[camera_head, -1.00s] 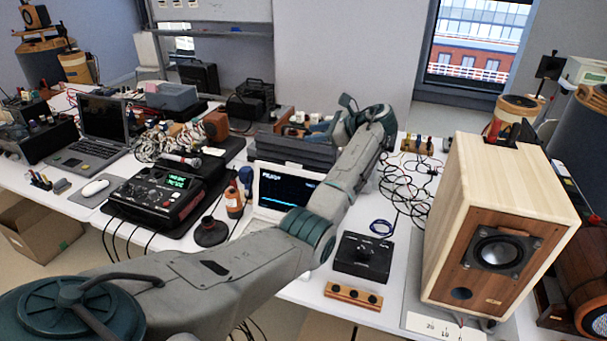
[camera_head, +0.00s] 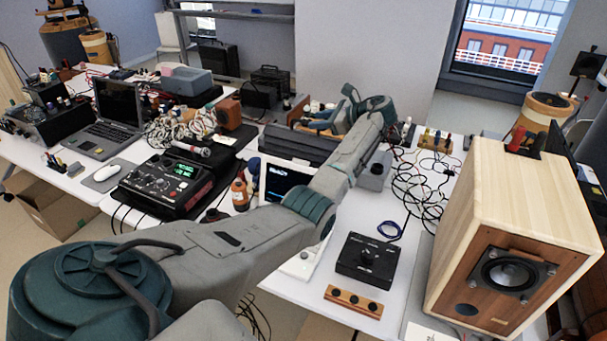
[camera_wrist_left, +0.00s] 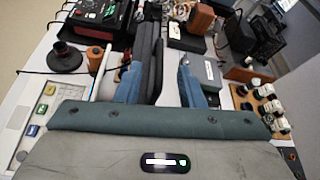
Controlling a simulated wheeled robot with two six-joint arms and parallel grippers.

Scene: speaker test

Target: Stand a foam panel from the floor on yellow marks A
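No foam panel on the floor and no yellow marks A can be made out in these views. My left gripper (camera_head: 316,124) hangs over the far middle of the table, above dark grey slabs (camera_head: 283,146). In the left wrist view its blue fingers (camera_wrist_left: 160,88) stand apart. A dark upright-looking slab edge (camera_wrist_left: 150,55) shows between and beyond them, with a bright gap beside it; I see no grip on it. My left arm crosses the head view and hides part of the table. My right gripper is not in view.
A large wooden speaker (camera_head: 515,235) stands at the right. A black knob box (camera_head: 367,260), a white-framed screen (camera_head: 283,181), a red-and-black mixer (camera_head: 165,185) and a laptop (camera_head: 117,110) crowd the table. Loose cables (camera_head: 420,190) lie right of my arm. Some floor shows at lower left.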

